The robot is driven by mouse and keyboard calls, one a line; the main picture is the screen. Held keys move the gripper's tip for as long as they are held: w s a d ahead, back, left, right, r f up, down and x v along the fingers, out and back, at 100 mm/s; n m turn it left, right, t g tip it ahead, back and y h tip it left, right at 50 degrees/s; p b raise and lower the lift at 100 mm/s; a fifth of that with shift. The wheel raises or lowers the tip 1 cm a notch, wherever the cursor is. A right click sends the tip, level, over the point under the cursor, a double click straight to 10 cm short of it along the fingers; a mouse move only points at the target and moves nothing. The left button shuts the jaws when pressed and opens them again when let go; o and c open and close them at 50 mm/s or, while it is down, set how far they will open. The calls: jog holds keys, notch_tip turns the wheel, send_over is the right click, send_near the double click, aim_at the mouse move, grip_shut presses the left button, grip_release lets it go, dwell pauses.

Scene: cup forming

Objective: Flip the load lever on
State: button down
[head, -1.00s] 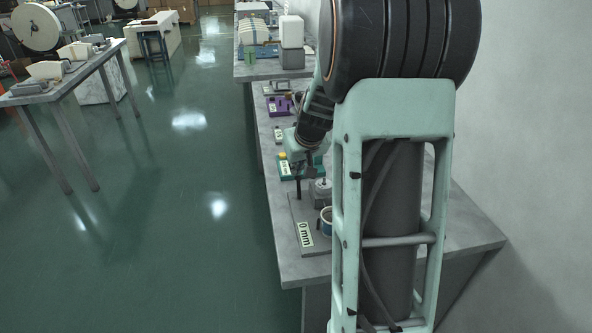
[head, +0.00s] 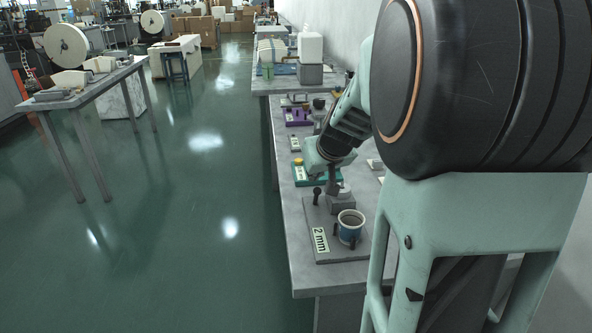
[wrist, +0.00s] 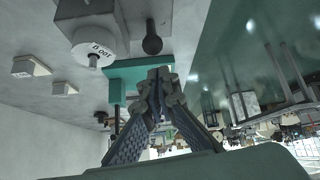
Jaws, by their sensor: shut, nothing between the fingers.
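A small black ball-topped lever (head: 317,192) stands on a flat grey base plate (head: 338,250); I take it for the load lever. Its dark round knob shows in the wrist view (wrist: 152,45). Beside it is a grey block (head: 342,205), whose round white dial marked 0.001 (wrist: 88,50) shows in the wrist view. A label (head: 320,240) reads "2 mm". My gripper (head: 333,190) is shut and empty, pointing down close beside the lever; contact cannot be told. Its closed fingertips show in the wrist view (wrist: 160,78).
A second table (head: 95,85) stands across the green floor at left. The aisle between them is clear.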

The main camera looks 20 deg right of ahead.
jog(key=shift+w+d+f, duration=0.15)
jog(key=shift+w+f, duration=0.15)
jog(key=shift+w, duration=0.2)
jog(key=shift+r, duration=0.15)
